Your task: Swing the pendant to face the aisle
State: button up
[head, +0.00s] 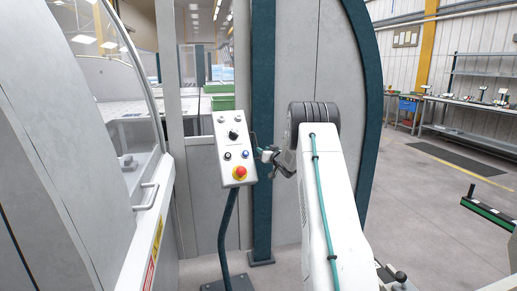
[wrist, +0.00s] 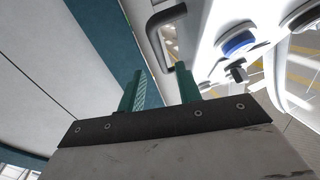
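The pendant (head: 222,158) is a pale grey control box with buttons and a red emergency stop, on a dark green post (head: 229,220). Its face is turned toward my head camera. A dark bar handle (wrist: 152,38) is on its side; in the head view it is on the right side, partly hidden by my gripper (head: 266,154). In the wrist view my gripper (wrist: 160,82) has its two green fingers apart. The handle's lower end is just beyond the fingertips, near the right one. I cannot tell whether they touch. Nothing is held.
A grey machine panel with a dark green upright (head: 263,110) stands close behind the pendant. A machine door with a white handle (head: 147,196) is at left. Open aisle floor (head: 430,220) lies at right, with workbenches (head: 470,128) beyond.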

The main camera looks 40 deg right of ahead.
jog(key=x, duration=0.6)
grip_shut()
